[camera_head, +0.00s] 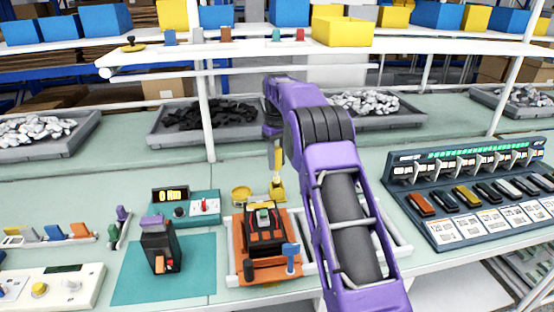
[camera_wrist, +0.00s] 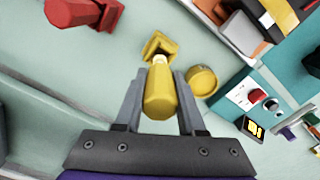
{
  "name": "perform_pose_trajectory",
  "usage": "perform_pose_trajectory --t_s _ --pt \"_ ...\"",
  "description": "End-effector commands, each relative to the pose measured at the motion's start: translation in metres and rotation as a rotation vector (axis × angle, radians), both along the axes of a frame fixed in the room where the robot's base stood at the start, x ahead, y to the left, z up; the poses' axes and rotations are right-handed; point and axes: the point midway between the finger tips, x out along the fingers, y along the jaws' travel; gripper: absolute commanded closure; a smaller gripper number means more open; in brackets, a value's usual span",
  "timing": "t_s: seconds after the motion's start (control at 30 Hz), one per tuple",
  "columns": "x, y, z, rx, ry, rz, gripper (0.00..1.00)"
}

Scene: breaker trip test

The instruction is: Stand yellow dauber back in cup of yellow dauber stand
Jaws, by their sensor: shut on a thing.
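My gripper (camera_wrist: 158,100) is shut on the yellow dauber (camera_wrist: 158,92), with one finger on each side of its handle. In the head view the dauber (camera_head: 278,158) hangs upright below my gripper (camera_head: 273,140). The yellow dauber stand (camera_wrist: 159,46) is on the bench just beyond the dauber's pale lower end, and it also shows in the head view (camera_head: 278,189). The dauber's lower end lines up with the stand's cup. I cannot tell whether it is inside the cup or just above it. The dauber hides part of the cup.
A round yellow dish (camera_wrist: 202,80) sits close beside the stand. A red stand-like object (camera_wrist: 84,12) is on its other side. An orange tray with a black breaker (camera_head: 264,228) and a teal meter box (camera_head: 188,207) are near. A shelf (camera_head: 300,47) runs above the bench.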

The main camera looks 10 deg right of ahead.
Motion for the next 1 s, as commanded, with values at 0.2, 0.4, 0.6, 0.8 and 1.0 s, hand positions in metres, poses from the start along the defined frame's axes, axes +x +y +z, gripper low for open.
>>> perform_pose_trajectory --t_s 0.2,0.4,0.6,0.8,1.0 --pt "0.0 0.0 -0.006 0.0 0.001 0.0 1.0" --pt "0.0 0.0 -0.011 0.0 0.001 0.0 1.0" --pt "0.0 0.0 -0.016 0.0 0.0 0.0 1.0" --pt "0.0 0.0 -0.021 0.0 0.0 0.0 1.0" --pt "0.0 0.0 -0.026 0.0 0.0 0.0 1.0"
